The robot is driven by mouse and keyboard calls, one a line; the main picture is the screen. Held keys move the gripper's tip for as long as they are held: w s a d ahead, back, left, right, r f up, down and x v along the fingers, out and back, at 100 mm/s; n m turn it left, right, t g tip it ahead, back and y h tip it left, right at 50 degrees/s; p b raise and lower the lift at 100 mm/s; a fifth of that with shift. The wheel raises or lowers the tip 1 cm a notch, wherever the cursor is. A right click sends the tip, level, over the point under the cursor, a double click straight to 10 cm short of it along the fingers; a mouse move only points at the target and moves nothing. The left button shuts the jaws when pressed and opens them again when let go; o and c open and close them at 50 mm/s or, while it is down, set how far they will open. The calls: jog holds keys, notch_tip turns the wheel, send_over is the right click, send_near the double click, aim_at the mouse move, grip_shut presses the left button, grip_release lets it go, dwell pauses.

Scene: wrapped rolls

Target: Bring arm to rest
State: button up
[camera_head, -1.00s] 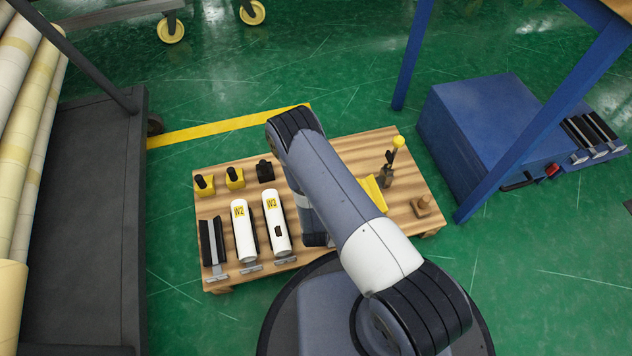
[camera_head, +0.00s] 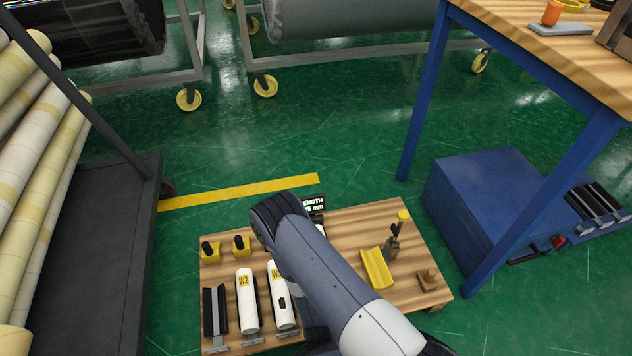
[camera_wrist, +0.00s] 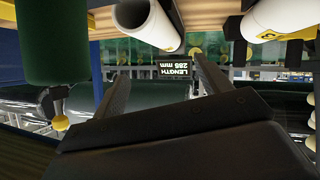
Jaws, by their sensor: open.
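My arm reaches from the bottom right of the head view over the wooden board and hides my gripper there. In the wrist view my gripper (camera_wrist: 162,80) has its two dark fingers spread apart, with nothing held between them. A black display (camera_wrist: 176,70) reading LENGTH 285 mm shows upside down beyond the fingers. It shows partly behind my arm in the head view (camera_head: 314,203). The white rolls W2 (camera_head: 245,300) and W3 (camera_head: 281,309) lie on the wooden board (camera_head: 345,225), with W3 partly covered by my arm.
A yellow V-shaped holder (camera_head: 377,268) and a yellow-knobbed clamp (camera_head: 392,245) are on the board's right side. A dark cart (camera_head: 95,245) with long rolls stands left. A blue box (camera_head: 490,210) and a blue-legged table (camera_head: 540,60) stand right.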

jog(key=b+x, duration=0.4)
jog(key=x, duration=0.7)
jog(key=shift+f, duration=0.1)
jog(key=shift+w+f, duration=0.2)
jog(key=shift+f, duration=0.1)
jog(key=shift+f+b, duration=0.15)
jog(key=shift+b, duration=0.25)
jog(key=shift+r+p, duration=0.5)
jog(key=shift+p, duration=0.05)
jog(key=shift+f, duration=0.15)
